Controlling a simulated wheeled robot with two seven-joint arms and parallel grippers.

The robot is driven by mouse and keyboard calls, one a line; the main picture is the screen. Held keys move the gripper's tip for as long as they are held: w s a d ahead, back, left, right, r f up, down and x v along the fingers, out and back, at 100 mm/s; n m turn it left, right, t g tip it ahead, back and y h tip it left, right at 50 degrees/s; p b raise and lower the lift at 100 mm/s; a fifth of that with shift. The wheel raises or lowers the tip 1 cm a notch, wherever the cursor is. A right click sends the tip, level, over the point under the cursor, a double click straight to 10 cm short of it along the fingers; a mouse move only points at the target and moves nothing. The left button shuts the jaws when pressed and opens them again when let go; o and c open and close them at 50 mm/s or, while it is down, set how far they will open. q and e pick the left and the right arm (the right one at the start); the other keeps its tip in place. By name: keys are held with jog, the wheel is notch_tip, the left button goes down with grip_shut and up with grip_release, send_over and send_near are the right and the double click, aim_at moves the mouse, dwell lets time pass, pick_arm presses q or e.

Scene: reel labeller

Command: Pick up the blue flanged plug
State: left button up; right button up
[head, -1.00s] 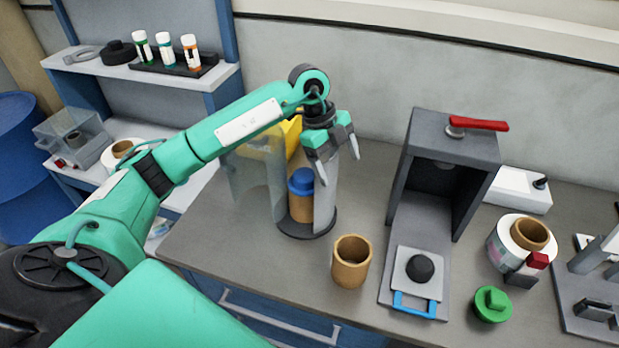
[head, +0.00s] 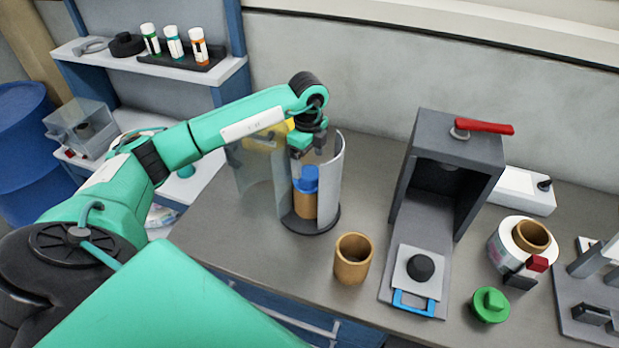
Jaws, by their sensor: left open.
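The blue flanged plug (head: 307,180) sits on top of a tan cardboard core (head: 304,205). Both stand inside an upright cylindrical holder (head: 334,182) with a dark round base and an open curved front. My left gripper (head: 308,155) is open and points down inside the top of the holder, just above the plug. I cannot tell whether its fingers touch the plug. My right gripper is not in view.
An empty tan cup-like core (head: 353,258) stands in front of the holder. A grey press (head: 450,150) with a red lever stands to the right. A green plug (head: 490,305) and a white reel (head: 508,245) lie further right. A transparent curved door (head: 258,178) stands open left of the holder.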

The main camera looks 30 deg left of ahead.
aim_at(309, 172)
pick_arm(q)
jog(key=shift+d+f+p, duration=0.1)
jog(key=shift+f+p, duration=0.2)
jog(key=shift+p, duration=0.05)
notch_tip(309, 172, down, 3)
jog(key=shift+f+p, duration=0.15)
jog(key=shift+p, duration=0.85)
jog(key=shift+d+f, duration=0.1)
jog(key=shift+f, duration=0.55)
jog(key=c, duration=1.1)
jog(key=shift+r, duration=0.1)
